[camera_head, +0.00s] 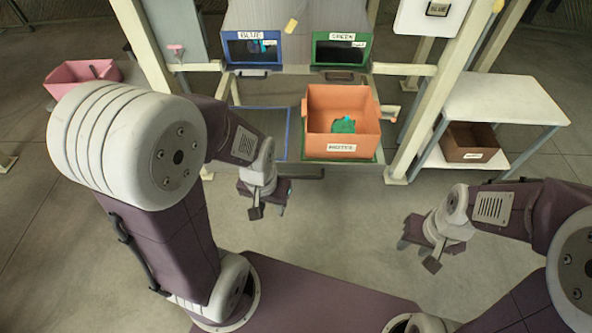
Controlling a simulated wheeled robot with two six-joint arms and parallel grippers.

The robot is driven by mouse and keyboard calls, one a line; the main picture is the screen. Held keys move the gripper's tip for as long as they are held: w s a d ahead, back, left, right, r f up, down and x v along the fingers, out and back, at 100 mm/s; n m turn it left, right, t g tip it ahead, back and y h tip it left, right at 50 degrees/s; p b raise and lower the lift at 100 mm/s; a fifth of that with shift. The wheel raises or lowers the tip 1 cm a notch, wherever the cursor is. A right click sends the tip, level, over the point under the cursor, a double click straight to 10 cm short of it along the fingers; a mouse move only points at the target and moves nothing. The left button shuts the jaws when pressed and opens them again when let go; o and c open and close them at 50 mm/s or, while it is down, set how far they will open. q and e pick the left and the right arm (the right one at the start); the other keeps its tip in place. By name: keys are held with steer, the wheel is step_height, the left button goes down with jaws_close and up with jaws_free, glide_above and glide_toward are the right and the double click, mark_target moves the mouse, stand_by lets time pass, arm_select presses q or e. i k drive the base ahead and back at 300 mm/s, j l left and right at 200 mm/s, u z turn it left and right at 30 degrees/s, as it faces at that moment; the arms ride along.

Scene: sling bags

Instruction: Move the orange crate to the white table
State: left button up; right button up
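The orange crate (318,98) stands on a low green-edged shelf below the green-framed window, in the middle of the head view. A white label is on its front, and a teal-green item (343,125) lies inside. The white table (503,98) is at the right, with a bare top. My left gripper (268,205) hangs in front of and left of the crate, apart from it. My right gripper (420,253) is low at the right, apart from crate and table. Neither gripper appears to hold anything; their finger gaps are too small to judge.
A brown box (470,143) sits on the white table's lower shelf. A pink crate (78,77) is at the far left. Blue (251,33) and green (342,35) framed openings are above the orange crate. A cream post (437,90) stands between crate and table. The floor in front is clear.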

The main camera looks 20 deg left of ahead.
mark_target(495, 94)
steer(key=i+u, duration=0.1)
steer(key=i, duration=0.5)
steer(key=i+u, duration=0.15)
steer(key=i, duration=0.45)
steer(key=i+l+u, duration=0.1)
steer(key=i, duration=0.5)
